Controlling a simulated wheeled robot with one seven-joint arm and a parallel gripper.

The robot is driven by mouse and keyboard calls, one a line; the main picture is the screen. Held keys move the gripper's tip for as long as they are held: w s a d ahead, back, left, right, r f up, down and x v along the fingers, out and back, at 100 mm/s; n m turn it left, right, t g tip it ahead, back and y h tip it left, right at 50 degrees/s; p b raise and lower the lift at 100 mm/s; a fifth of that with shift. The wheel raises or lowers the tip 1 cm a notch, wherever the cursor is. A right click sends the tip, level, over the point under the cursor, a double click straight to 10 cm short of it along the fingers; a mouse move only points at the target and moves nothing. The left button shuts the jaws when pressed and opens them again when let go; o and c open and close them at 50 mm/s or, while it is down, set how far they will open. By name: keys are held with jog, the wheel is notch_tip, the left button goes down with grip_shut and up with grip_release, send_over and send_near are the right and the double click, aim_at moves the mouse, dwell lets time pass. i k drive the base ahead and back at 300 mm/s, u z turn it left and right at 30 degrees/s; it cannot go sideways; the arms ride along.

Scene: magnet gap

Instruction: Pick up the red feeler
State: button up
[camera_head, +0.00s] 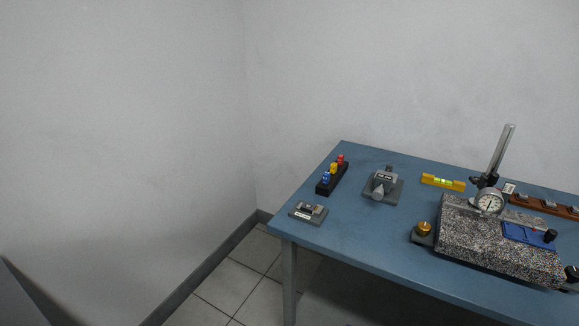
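The red feeler (340,158) shows as a small red top at the far end of a black rack (322,189). A yellow one (333,168) and a blue one (326,177) stand in front of it in the same rack. The rack sits on the left part of the blue table (375,236). Only the upper part of the red feeler can be made out; the rest is hidden in or behind the rack. My gripper is not in view.
Right of the rack stands a grey device (383,186); a small grey block (308,213) lies in front. A yellow level (443,182), a brass knob (424,229) and a granite block (470,239) with dial gauge (490,202) are further right. Walls stand behind.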

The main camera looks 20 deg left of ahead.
aim_at(340, 158)
jog(key=u, duration=1.25)
jog(key=i, duration=1)
jog(key=z, duration=0.05)
